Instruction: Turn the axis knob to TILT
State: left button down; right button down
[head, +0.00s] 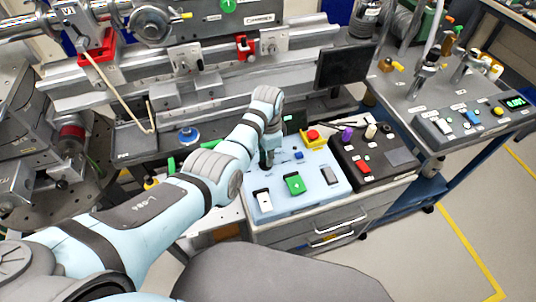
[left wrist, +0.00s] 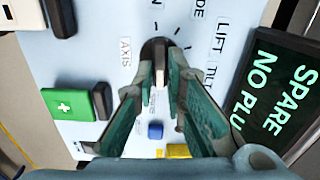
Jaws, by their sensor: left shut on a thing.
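The axis knob (left wrist: 154,46) is dark and round-ended. It sits on the light blue control panel (head: 322,187), beside the printed word AXIS in the left wrist view. The labels LIFT and TILT, partly cut or covered, lie to the right of the knob there. My left gripper (head: 266,160) points down at the panel's back left. In the left wrist view my left gripper (left wrist: 160,75) has its fingertips on either side of the knob, shut on it. My right gripper is out of view.
The panel also carries a green switch (head: 295,184), a white switch (head: 263,200), a grey switch (head: 330,176) and a small blue button (left wrist: 155,131). A red button (head: 313,135) on a yellow base stands behind. A black control box (head: 345,150) adjoins on the right.

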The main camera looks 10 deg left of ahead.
pick_arm(q)
jog(key=n, duration=0.2)
jog(key=shift+n+p, duration=0.4)
jog(key=n, duration=0.2)
jog(key=shift+a+n, duration=0.1)
jog(key=shift+n, duration=0.3)
jog(key=n+p, duration=0.1)
jog(key=n, duration=0.2)
jog(key=shift+w+a, duration=0.1)
jog(key=shift+a, duration=0.05)
jog(key=shift+a+n, duration=0.1)
jog(key=shift+n, duration=2.1)
jog(key=c, duration=1.6)
grip_release()
jog(key=shift+w+f, duration=0.1)
jog(key=shift+c, duration=0.2)
